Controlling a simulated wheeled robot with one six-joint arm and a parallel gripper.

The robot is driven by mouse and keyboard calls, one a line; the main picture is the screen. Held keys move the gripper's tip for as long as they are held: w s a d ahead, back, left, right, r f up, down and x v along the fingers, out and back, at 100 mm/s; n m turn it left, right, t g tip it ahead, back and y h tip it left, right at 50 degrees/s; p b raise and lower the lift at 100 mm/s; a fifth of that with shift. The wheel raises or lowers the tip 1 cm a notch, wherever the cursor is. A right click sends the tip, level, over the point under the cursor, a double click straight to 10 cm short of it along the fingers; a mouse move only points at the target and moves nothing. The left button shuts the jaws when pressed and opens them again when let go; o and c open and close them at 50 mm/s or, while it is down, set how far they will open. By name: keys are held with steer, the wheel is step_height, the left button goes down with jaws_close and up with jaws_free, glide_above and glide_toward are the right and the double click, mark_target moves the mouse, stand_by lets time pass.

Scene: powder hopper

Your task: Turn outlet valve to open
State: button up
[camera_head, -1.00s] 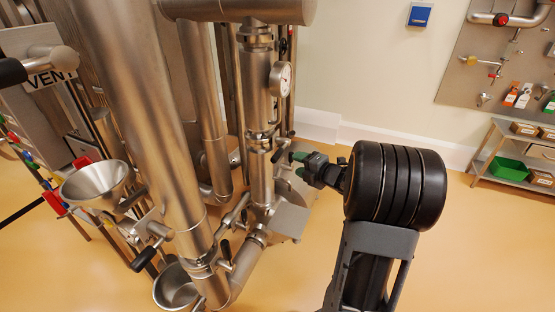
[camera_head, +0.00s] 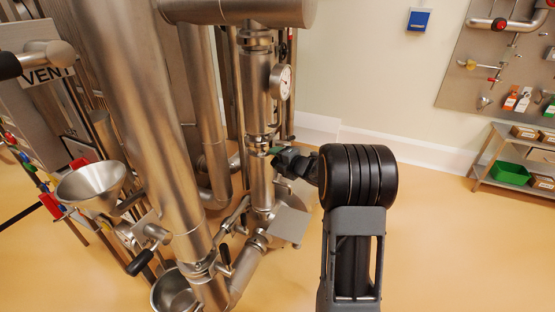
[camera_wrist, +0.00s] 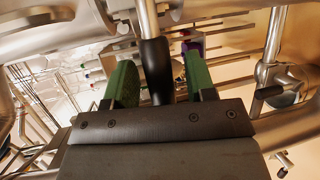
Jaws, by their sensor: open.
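My gripper (camera_head: 274,151) reaches the upright steel pipe below the gauge in the head view. In the wrist view its green-padded fingers (camera_wrist: 158,66) are open. A black lever handle (camera_wrist: 156,72) on a steel stem lies between them, with a gap visible on each side. I cannot tell whether this lever is the outlet valve's. In the head view the gripper covers this spot and the handle is hidden. Another black handle (camera_head: 225,252) is on the lower pipework, and a further black handle (camera_head: 141,262) points down at the lower left.
A steel funnel (camera_head: 92,186) and a bowl (camera_head: 172,292) are at the left. A round gauge (camera_head: 281,82) sits above my gripper. A thick slanted pipe (camera_head: 140,120) stands left of it. The floor right of my arm is clear up to a shelf (camera_head: 515,172).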

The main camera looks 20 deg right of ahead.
jaws_close()
stand_by(0.3)
